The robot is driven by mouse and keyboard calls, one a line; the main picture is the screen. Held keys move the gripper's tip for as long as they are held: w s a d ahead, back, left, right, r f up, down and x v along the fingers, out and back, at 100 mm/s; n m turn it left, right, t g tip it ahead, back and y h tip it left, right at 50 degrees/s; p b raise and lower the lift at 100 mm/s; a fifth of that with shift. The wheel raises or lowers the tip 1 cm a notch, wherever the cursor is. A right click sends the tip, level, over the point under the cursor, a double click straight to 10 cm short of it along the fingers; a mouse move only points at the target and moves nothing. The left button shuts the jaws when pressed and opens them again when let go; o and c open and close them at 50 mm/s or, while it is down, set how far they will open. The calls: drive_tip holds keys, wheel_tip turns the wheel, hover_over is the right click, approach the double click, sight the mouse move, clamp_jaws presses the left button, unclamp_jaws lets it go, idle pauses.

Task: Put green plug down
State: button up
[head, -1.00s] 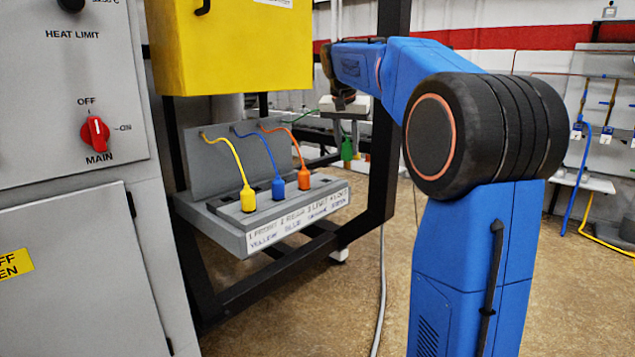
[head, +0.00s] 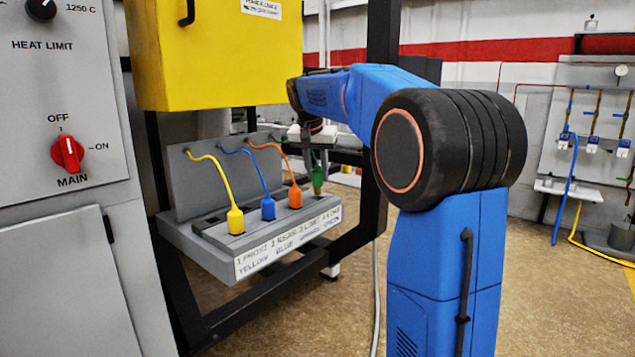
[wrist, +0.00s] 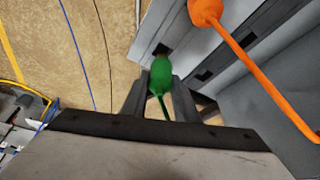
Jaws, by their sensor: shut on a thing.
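The green plug (wrist: 161,72) is between the two fingers of my gripper (wrist: 158,88), which is shut on it, with its cord trailing back toward the wrist. In the head view the green plug (head: 317,178) hangs upright at the right end of the grey socket shelf (head: 205,262), beside the orange plug (head: 295,197). In the wrist view a dark square socket (wrist: 163,50) shows near the plug's tip. I cannot tell whether the plug touches the shelf.
The yellow plug (head: 235,219) and blue plug (head: 268,208) stand on the shelf left of the orange one, their cords arching to the back panel. A yellow box (head: 215,60) hangs above. A black frame post (head: 378,180) stands at the right.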

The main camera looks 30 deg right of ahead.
sight(318, 182)
drive_tip(key=shift+f, duration=1.45)
drive_tip(key=shift+f, duration=0.3)
drive_tip(key=o, duration=1.1)
drive_tip(key=shift+c, duration=0.2)
drive_tip(key=shift+r, duration=0.3)
drive_tip(key=v, duration=1.2)
